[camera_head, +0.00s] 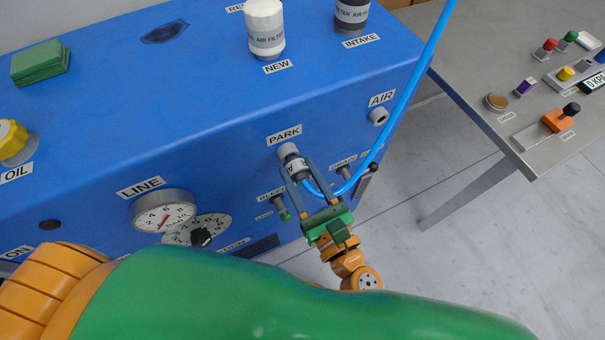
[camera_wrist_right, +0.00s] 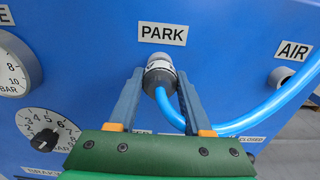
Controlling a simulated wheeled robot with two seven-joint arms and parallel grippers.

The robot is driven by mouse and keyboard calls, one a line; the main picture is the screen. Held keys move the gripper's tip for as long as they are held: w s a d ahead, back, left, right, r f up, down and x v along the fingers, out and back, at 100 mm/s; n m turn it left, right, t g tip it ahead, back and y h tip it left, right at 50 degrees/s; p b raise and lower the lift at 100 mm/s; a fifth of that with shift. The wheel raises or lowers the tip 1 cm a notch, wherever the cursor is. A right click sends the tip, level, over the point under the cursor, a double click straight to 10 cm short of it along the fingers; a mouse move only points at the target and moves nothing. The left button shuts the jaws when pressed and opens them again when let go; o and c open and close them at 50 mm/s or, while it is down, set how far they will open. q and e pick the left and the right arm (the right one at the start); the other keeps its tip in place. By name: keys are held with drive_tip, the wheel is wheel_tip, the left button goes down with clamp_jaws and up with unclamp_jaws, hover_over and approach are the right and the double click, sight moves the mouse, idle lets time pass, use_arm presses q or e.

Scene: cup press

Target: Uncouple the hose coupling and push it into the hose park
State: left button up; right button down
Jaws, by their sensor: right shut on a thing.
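The hose coupling (camera_head: 296,165), dark with a white lettered band, is at the hose park (camera_head: 288,149), a grey stub under the PARK label on the blue machine front. My right gripper (camera_head: 299,175) is shut on the coupling, a finger on each side. The blue hose (camera_head: 408,85) runs from the coupling up to the right. The AIR port (camera_head: 379,116) stands empty. My left gripper is not in view.
The LINE gauge (camera_head: 163,211) and a dial with a black knob (camera_head: 201,237) are left of the gripper. Filters (camera_head: 265,29) stand on top. A grey table (camera_head: 500,75) is at right.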

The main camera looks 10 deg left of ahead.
sight(304, 181)
drive_tip(key=shift+w+a, duration=0.25)
drive_tip(key=shift+w, duration=0.05)
drive_tip(key=shift+c, duration=1.3)
unclamp_jaws()
drive_tip(key=b+v, duration=0.1)
drive_tip(key=v, duration=0.2)
drive_tip(key=b+v, duration=0.2)
drive_tip(key=v, duration=0.2)
drive_tip(key=shift+f, duration=0.2)
drive_tip(key=shift+s+r, duration=0.1)
drive_tip(key=shift+r, duration=0.05)
